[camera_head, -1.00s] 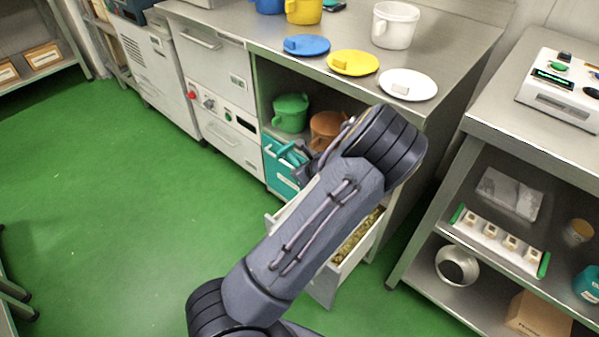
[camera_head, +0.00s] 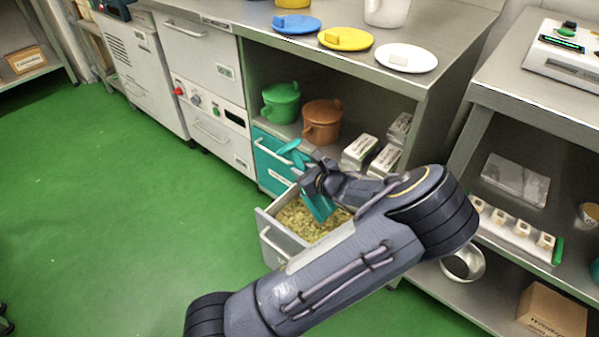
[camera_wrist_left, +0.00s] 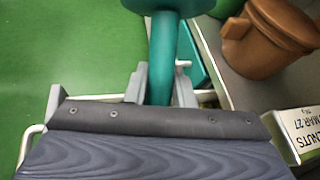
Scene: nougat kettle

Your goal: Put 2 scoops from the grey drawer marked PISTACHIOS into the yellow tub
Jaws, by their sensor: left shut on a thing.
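The grey drawer (camera_head: 275,250) is pulled open below the shelf and holds a bed of greenish-brown pieces (camera_head: 300,218). Its label is not readable from here. My left gripper (camera_head: 312,180) is over the drawer, shut on a teal scoop (camera_head: 318,206). The scoop hangs tilted over the pieces; I cannot tell whether it touches them or holds any. In the left wrist view the scoop's handle (camera_wrist_left: 163,60) stands between the fingers. The yellow tub (camera_head: 292,3) is cut off by the top edge, on the steel counter. My right gripper is out of view.
A teal drawer (camera_head: 268,165) is just behind the grey one. Green (camera_head: 280,105) and brown (camera_head: 321,122) lidded tubs and labelled packs (camera_head: 360,150) fill the shelf above. Blue, yellow (camera_head: 345,38) and white (camera_head: 407,59) lids lie on the counter. The green floor at left is clear.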

